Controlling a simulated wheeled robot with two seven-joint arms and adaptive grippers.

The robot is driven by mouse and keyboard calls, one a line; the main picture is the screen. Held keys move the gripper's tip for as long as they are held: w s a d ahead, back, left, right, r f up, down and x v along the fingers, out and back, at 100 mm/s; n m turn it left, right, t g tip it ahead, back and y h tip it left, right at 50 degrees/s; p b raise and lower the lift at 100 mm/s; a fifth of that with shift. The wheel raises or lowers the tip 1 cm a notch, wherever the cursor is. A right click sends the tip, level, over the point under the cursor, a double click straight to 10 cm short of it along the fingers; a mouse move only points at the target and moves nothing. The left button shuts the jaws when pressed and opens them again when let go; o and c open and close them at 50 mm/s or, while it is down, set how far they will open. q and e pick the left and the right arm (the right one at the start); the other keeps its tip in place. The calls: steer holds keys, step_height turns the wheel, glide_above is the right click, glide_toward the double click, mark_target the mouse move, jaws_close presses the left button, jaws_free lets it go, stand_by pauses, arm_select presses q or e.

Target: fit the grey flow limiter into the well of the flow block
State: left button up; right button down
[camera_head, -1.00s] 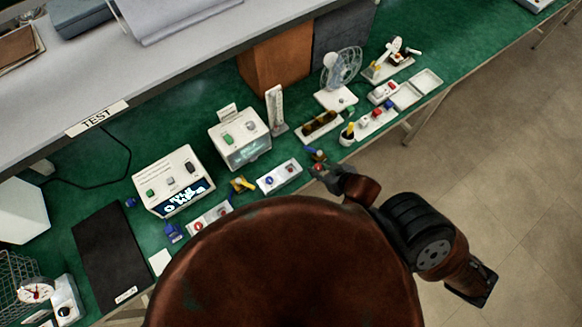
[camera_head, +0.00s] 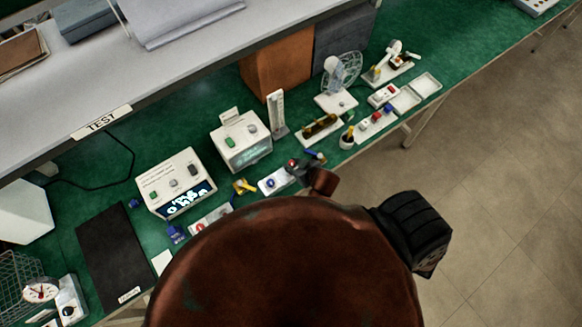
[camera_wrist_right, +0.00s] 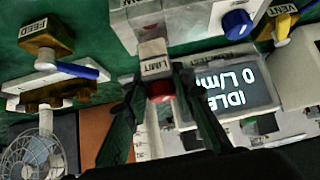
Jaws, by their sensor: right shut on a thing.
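The white flow block (camera_head: 265,187) with a blue knob lies near the table's front edge in the head view. It also shows at the top of the right wrist view (camera_wrist_right: 185,22). My right gripper (camera_head: 292,168) is at the block's right end. In the wrist view its dark fingers (camera_wrist_right: 158,82) are shut on a small grey piece with a red part, the flow limiter (camera_wrist_right: 156,68). The limiter's far end is at the block's labelled side; I cannot tell whether it touches or enters the well, which is hidden. My left gripper is not in view.
A white box with a display (camera_wrist_right: 245,85) reading "IDLE 0 L/min" stands behind the block. A blue-levered FEED valve (camera_wrist_right: 55,62) and a yellow-handled VENT valve (camera_wrist_right: 283,26) flank the block. A fan (camera_head: 345,70) and several white trays stand to the right.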

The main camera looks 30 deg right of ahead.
mark_target(294, 169)
steer(key=f, duration=0.3)
steer(key=shift+w+a, duration=0.15)
steer(key=shift+w, duration=0.05)
steer(key=shift+s+f, duration=0.3)
steer(key=shift+f, duration=0.25)
steer(key=c, duration=1.9)
jaws_free()
steer(key=shift+f, duration=0.15)
steer(key=o, duration=0.3)
steer(key=shift+w, duration=0.15)
steer(key=shift+r, duration=0.2)
steer(key=shift+w+r, duration=0.15)
